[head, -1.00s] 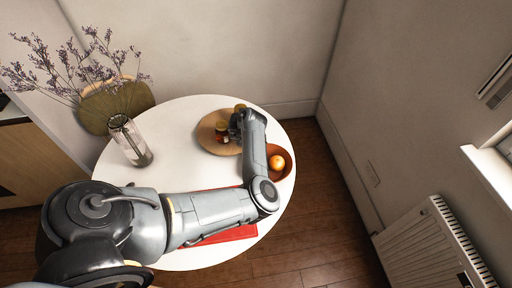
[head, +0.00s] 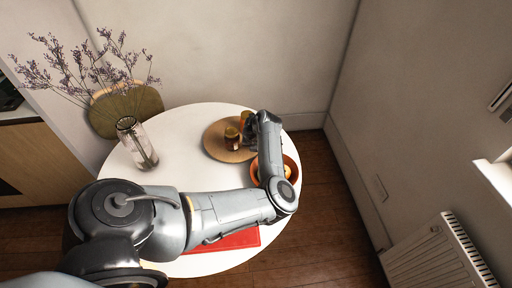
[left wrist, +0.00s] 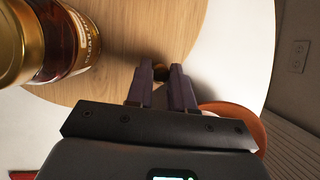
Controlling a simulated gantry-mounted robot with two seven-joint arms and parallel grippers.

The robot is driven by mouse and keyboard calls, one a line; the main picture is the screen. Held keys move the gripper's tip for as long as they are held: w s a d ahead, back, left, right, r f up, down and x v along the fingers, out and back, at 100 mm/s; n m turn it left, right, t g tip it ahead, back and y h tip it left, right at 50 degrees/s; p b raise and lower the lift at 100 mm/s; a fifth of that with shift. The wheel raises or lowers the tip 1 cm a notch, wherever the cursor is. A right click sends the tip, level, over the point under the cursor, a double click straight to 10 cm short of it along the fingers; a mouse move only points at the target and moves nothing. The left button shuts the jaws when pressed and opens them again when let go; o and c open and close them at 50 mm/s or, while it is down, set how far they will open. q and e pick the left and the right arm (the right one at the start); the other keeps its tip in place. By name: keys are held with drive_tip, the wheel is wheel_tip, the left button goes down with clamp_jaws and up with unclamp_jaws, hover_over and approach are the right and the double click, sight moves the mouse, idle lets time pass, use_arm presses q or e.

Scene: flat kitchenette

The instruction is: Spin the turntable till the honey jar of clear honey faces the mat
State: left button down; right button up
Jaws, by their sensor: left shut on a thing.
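The turntable (head: 218,153) is a round wooden board on the white table. It fills the upper left of the left wrist view (left wrist: 125,70). One dark amber jar (head: 232,138) stands on it, and a second jar (head: 245,117) stands behind, partly hidden by my arm. In the left wrist view a gold-lidded amber jar (left wrist: 85,40) is close at left; its label seems to read "CLEAR", only partly legible. The red mat (head: 238,240) lies in front, partly under my arm. My right gripper is out of view.
A terracotta bowl (head: 293,178) with an orange fruit (head: 288,171) sits right of the turntable, behind my forearm. A glass vase (head: 142,150) of dried flowers stands at left. The white table (head: 185,125) is bare between vase and turntable.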

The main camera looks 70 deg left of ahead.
use_arm(q)
drive_tip(key=c, duration=1)
unclamp_jaws()
drive_tip(key=p+v, duration=0.2)
drive_tip(key=v, duration=0.8)
drive_tip(key=shift+r, duration=0.4)
drive_tip(key=shift+s, duration=0.1)
